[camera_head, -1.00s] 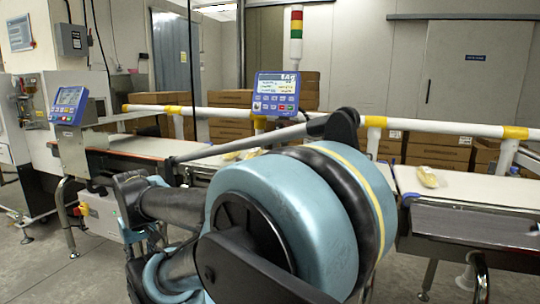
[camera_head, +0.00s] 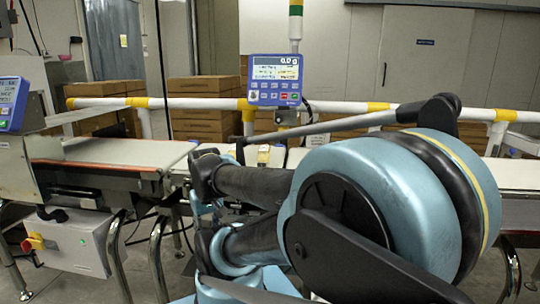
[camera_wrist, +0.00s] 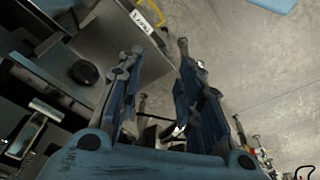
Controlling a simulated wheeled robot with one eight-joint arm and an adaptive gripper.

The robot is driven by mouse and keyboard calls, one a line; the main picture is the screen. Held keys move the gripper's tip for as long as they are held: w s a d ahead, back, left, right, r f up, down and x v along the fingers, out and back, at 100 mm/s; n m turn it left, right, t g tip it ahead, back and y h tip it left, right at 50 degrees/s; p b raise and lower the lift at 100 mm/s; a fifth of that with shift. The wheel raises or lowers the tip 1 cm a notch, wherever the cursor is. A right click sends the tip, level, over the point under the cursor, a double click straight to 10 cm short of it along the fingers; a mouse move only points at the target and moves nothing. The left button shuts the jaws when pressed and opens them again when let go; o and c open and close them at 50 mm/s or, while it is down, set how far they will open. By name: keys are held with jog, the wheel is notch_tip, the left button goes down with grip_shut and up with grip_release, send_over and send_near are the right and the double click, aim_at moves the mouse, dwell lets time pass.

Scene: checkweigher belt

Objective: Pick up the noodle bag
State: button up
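My gripper shows in the wrist view (camera_wrist: 161,48). Its two fingers stand apart with nothing between them but machine parts and floor beyond, so it is open and empty. A small yellowish patch (camera_head: 263,151) shows on the belt just above my arm in the head view. It may be part of a noodle bag, but most of it is hidden and I cannot be sure. No bag shows in the wrist view. My arm covers the middle and right of the belt in the head view.
A conveyor belt (camera_head: 125,152) runs across the scene, with a white and yellow rail (camera_head: 205,104) behind it. A blue display (camera_head: 275,80) stands over the middle. Stacked cartons (camera_head: 205,95) are behind the rail. A grey box (camera_head: 75,243) sits below the belt at left.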

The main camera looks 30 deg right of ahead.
jog(key=shift+o, duration=0.6)
jog(key=shift+w+a, duration=0.1)
jog(key=shift+a, duration=0.05)
jog(key=o, duration=0.4)
jog(key=shift+s+r, duration=0.25)
jog(key=o, duration=0.4)
jog(key=shift+m+g, duration=0.4)
jog(key=shift+m, duration=0.3)
jog(key=w+d+r, duration=0.1)
jog(key=w+r, duration=0.1)
jog(key=r, duration=0.1)
jog(key=w+d+r, duration=0.1)
jog(key=w+r, duration=0.1)
jog(key=r, duration=0.1)
jog(key=w+d+r, duration=0.2)
jog(key=r, duration=0.2)
jog(key=shift+w+r, duration=0.1)
jog(key=shift+w, duration=0.05)
notch_tip(320, 180, up, 19)
jog(key=m+g+y, duration=0.2)
jog(key=m, duration=0.3)
send_over(264, 154)
jog(key=w+d, duration=0.6)
jog(key=a+f, duration=0.1)
jog(key=f, duration=0.4)
jog(key=a+f, duration=0.1)
jog(key=f, duration=0.4)
jog(key=a+f, duration=0.1)
jog(key=f, duration=0.5)
jog(key=shift+s, duration=0.25)
